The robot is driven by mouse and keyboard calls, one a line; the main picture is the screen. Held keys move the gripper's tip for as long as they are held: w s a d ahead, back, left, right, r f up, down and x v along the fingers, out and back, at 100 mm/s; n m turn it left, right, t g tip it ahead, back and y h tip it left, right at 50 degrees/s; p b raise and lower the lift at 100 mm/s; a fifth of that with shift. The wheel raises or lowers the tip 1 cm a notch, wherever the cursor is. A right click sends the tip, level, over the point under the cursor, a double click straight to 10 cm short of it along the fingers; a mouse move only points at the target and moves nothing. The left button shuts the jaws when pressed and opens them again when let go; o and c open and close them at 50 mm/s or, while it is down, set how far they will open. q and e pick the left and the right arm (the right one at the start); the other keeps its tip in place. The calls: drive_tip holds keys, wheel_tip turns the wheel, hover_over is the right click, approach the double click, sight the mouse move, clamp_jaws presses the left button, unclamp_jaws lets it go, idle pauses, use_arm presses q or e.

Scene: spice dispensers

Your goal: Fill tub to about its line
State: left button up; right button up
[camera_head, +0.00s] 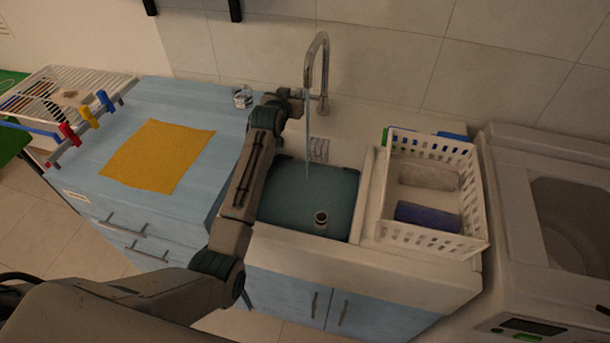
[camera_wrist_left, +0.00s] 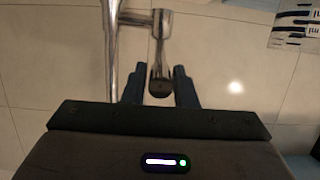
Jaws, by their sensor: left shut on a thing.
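The tub (camera_head: 268,208) is a teal basin set in the white counter, with water in it. A short upright cylinder (camera_head: 320,222) stands near its front. A chrome faucet (camera_head: 318,60) rises behind the tub, and a thin stream of water (camera_head: 307,130) falls from its spout. My left gripper (camera_head: 298,100) is at the faucet, left of its post. In the left wrist view its fingers (camera_wrist_left: 159,88) are shut on the faucet lever (camera_wrist_left: 160,60).
A white basket (camera_head: 432,238) with rolled cloths stands right of the tub, beside a white washing machine (camera_head: 510,250). A glass jar (camera_head: 242,97) and a yellow cloth (camera_head: 157,155) are on the blue counter at left. A rack with coloured clips (camera_head: 88,117) stands at far left.

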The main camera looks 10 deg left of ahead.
use_arm(q)
drive_tip(key=shift+s+f, duration=0.1)
drive_tip(key=shift+f, duration=0.2)
drive_tip(key=shift+s+f, duration=0.3)
drive_tip(key=shift+f, duration=0.35)
drive_tip(key=o, duration=0.9)
